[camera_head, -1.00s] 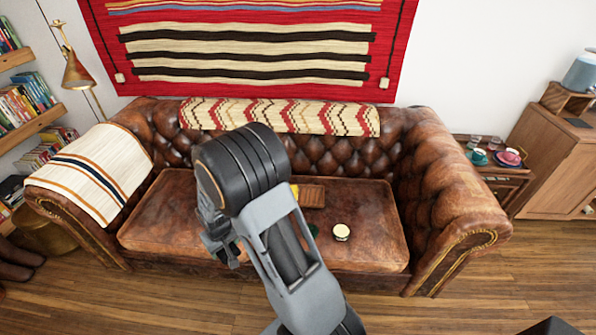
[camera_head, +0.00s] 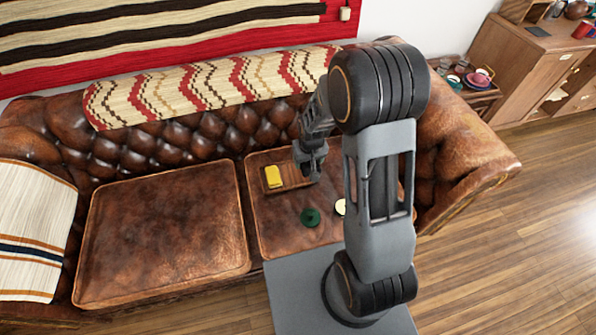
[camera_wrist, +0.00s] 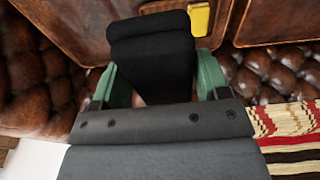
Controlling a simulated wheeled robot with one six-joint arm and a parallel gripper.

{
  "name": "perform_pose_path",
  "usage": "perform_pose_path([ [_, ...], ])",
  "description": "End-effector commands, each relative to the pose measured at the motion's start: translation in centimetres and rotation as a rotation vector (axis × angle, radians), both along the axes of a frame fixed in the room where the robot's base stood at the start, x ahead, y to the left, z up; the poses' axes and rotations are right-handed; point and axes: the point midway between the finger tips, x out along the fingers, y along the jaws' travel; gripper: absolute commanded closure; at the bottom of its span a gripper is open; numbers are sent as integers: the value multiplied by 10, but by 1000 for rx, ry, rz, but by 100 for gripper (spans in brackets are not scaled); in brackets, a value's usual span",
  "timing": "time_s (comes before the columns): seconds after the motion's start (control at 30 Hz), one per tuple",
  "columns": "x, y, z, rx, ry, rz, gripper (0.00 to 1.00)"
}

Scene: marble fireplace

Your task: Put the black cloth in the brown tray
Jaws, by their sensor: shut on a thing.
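The black cloth (camera_wrist: 155,50) is folded and held between the green fingers of my gripper (camera_wrist: 158,78) in the wrist view. In the head view my gripper (camera_head: 311,165) is at the right end of the brown tray (camera_head: 292,173), and the cloth cannot be made out there. The tray lies on the right seat cushion of the sofa, and a yellow item (camera_head: 273,176) is on its left part. The yellow item also shows in the wrist view (camera_wrist: 199,18), beside the cloth. The cloth hides much of the area below it, so its height above the tray is unclear.
A dark green round item (camera_head: 310,217) and a cream round item (camera_head: 341,207), partly behind my arm, lie on the cushion in front of the tray. The tufted sofa back (camera_head: 200,140) rises behind. The left cushion (camera_head: 165,230) is clear.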

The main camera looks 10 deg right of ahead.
Motion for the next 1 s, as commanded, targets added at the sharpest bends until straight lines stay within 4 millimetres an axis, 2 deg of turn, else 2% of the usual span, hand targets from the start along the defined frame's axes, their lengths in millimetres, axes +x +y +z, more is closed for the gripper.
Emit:
perform_pose_path([
  [0.03, 4, -4, -21, -1, 1, -2, 54],
  [0.5, 44, -68, -111, -5, 5, -35, 54],
  [0.8, 62, -98, -156, -6, 6, -30, 54],
  [1.0, 68, -112, -173, -4, 9, -27, 54],
])
